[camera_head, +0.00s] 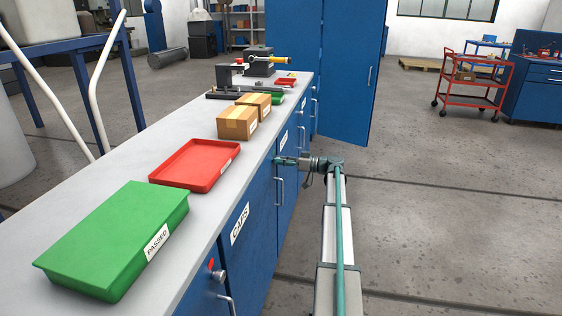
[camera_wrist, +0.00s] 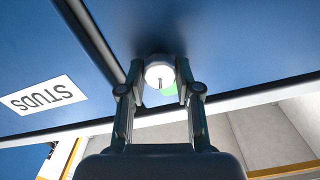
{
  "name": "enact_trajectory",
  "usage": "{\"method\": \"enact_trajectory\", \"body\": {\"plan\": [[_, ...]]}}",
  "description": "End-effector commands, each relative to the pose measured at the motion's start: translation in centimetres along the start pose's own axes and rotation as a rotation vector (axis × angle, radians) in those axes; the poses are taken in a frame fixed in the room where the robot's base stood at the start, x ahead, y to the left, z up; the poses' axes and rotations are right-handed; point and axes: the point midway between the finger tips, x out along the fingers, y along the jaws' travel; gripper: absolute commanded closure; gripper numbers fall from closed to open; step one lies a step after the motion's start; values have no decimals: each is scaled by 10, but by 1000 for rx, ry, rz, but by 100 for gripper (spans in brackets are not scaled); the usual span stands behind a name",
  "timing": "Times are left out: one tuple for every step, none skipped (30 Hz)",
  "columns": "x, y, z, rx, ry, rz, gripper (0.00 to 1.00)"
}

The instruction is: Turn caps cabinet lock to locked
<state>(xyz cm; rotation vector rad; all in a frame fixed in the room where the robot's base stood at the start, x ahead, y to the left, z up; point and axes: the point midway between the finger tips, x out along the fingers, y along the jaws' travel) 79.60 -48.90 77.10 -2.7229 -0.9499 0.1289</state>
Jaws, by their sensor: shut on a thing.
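The blue caps cabinet door carries a white CAPS label (camera_head: 240,223) in the head view. My gripper (camera_head: 285,160) is at the far upper corner of this door, just above a bar handle (camera_head: 280,192). In the wrist view my gripper (camera_wrist: 160,88) is shut on a round pale lock knob (camera_wrist: 159,72), one finger on each side. A short dark slot on the knob's face points roughly up and down in the picture. In the head view my gripper hides the knob.
An upside-down STUDS label (camera_wrist: 43,96) is on the neighbouring door across a seam. A nearer lock (camera_head: 217,276) has a red mark. The worktop holds a green PASSED bin (camera_head: 120,235), a red tray (camera_head: 193,165) and cardboard boxes (camera_head: 237,122).

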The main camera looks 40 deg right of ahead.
Motion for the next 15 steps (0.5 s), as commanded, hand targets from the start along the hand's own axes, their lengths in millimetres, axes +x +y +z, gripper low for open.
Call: {"method": "enact_trajectory", "body": {"plan": [[0,0,-1,44,0,0,100],[0,0,-1,72,0,0,100],[0,0,-1,110,0,0,100],[0,0,-1,139,0,0,100],[0,0,-1,168,0,0,100],[0,0,-1,206,0,0,100],[0,0,-1,235,0,0,100],[0,1,-1,263,0,0,100],[0,1,-1,301,0,0,100],[0,1,-1,330,0,0,100],[0,1,-1,358,0,0,100],[0,1,-1,396,0,0,100],[0,1,-2,424,0,0,100],[0,1,-2,452,0,0,100],[0,1,-2,490,-1,0,100]]}}
